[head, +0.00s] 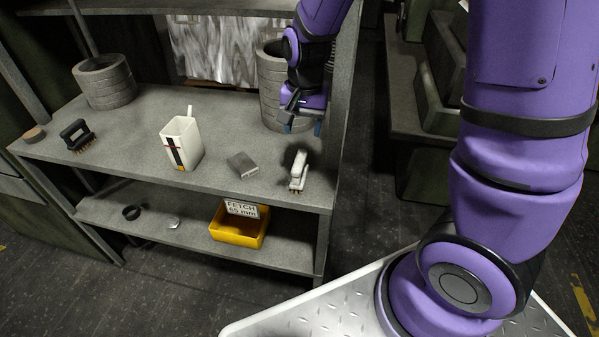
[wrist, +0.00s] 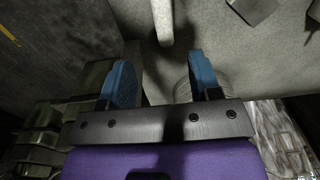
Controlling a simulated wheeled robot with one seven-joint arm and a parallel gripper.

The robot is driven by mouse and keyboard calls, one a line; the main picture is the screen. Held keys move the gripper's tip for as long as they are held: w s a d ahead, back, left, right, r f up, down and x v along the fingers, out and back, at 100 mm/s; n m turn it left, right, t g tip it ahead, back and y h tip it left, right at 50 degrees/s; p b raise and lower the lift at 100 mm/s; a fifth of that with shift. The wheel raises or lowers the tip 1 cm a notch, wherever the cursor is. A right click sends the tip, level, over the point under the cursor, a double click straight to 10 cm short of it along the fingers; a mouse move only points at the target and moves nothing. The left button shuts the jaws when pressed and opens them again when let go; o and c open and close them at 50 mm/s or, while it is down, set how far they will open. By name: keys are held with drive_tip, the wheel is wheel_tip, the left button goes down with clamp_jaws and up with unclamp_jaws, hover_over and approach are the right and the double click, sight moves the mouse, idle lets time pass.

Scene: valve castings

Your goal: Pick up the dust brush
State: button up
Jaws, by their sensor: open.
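A black block-shaped brush with a raised handle and brown bristles (head: 77,136) stands on the left part of the upper shelf in the head view. My gripper (head: 301,126) is far to its right, above the right end of the same shelf. In the wrist view its two blue fingers (wrist: 163,82) are apart with nothing between them. A slim white tool with a dark part (head: 298,171) lies near the shelf's front right, and its white end shows ahead of the fingers in the wrist view (wrist: 162,22). The brush is not visible in the wrist view.
The upper shelf (head: 130,165) also holds a white container (head: 181,143), a grey block (head: 242,165), a small round brown piece (head: 34,134) and stacked grey rings (head: 104,82). More rings (head: 270,75) stand beside my gripper. A yellow bin (head: 238,228) sits below.

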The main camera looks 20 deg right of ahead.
sight(299, 159)
drive_tip(key=f, duration=0.3)
drive_tip(key=shift+w+a, duration=0.2)
drive_tip(key=shift+w, duration=0.1)
drive_tip(key=shift+a+f, duration=0.1)
drive_tip(key=shift+f, duration=5)
clamp_jaws()
drive_tip(key=shift+r, duration=0.2)
